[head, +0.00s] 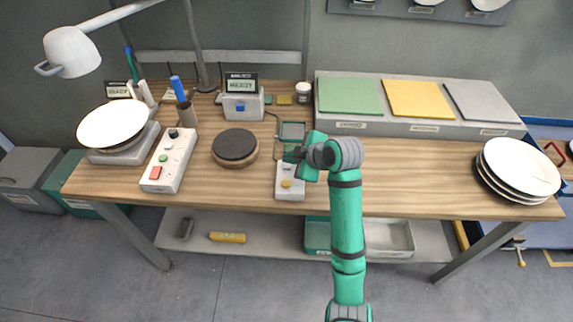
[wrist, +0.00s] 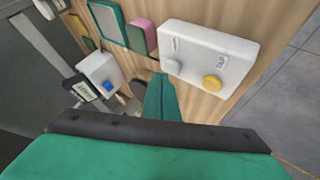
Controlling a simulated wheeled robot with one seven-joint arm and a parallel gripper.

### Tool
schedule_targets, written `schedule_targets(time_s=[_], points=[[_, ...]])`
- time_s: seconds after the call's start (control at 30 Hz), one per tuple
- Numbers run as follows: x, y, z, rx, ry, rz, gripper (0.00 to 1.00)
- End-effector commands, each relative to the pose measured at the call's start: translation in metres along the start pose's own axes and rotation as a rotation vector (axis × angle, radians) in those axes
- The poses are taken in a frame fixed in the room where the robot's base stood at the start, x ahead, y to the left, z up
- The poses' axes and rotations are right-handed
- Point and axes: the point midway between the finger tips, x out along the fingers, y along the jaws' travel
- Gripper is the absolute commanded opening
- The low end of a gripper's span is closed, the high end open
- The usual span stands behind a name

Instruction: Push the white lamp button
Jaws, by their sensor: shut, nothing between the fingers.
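A white control box (head: 290,193) lies near the table's front edge. In the wrist view, the box (wrist: 215,45) carries a round white button (wrist: 174,67) and a round yellow button (wrist: 212,85), each with a small printed label. In the head view the yellow button (head: 286,184) shows; the white one is hidden or too small to tell. My gripper (head: 292,155) is shut and empty over the box's far end. In the wrist view my fingertips (wrist: 160,82) appear close to the white button; I cannot tell whether they touch it.
A white desk lamp (head: 72,50) hangs over the left side. A second control box (head: 170,160) has red and green buttons. A dark round plate (head: 235,145) lies between the boxes. A plate stack (head: 520,168) stands at the right. The tabletop (head: 420,180) right of my arm is clear.

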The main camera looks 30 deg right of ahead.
Motion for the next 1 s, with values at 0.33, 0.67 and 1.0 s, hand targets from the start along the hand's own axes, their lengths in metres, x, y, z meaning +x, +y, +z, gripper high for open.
schedule_targets(time_s=[0.33,0.67,1.0], points=[[0.0020,-0.0016,0.0014,0.001,0.000,0.000,0.00],[0.0062,-0.0045,0.0045,-0.001,0.000,0.001,0.00],[0.0063,-0.0047,0.0061,0.001,-0.001,0.001,0.00]])
